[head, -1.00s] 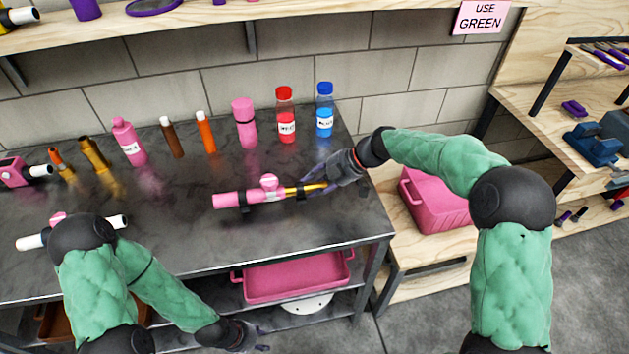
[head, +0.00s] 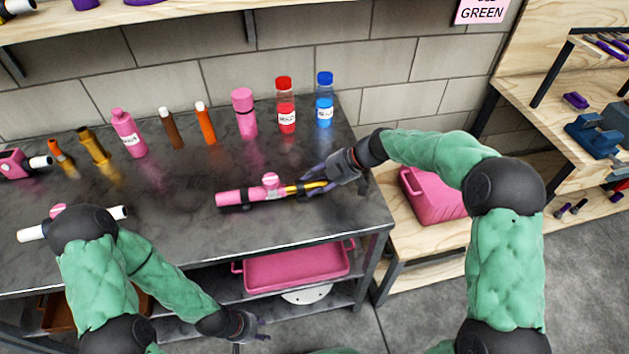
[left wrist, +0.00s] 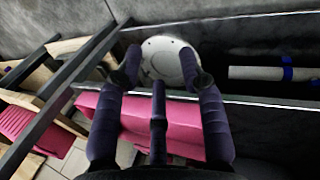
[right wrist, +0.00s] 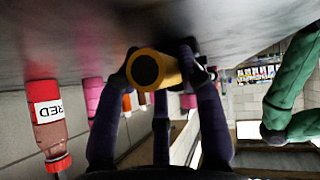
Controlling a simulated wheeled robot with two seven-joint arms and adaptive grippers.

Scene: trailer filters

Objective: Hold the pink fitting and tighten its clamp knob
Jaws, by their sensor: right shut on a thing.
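The pink fitting (head: 232,198) lies on the dark bench top in the head view, with a round pink clamp knob (head: 271,180) on its upper side. A yellow tube (head: 302,188) runs from its right end. My right gripper (head: 316,187) is shut on the yellow tube, whose round end (right wrist: 146,69) shows between the fingers in the right wrist view. My left gripper (head: 262,329) is low in front of the bench, away from the fitting. In the left wrist view its fingers (left wrist: 160,80) are spread and nothing is between them.
Bottles and tubes stand along the back of the bench, including a red bottle (head: 285,105) and a blue bottle (head: 324,100). A white tube (head: 32,235) lies at the left, partly behind my left arm. A pink tray (head: 295,268) sits on the shelf below. The front right bench top is clear.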

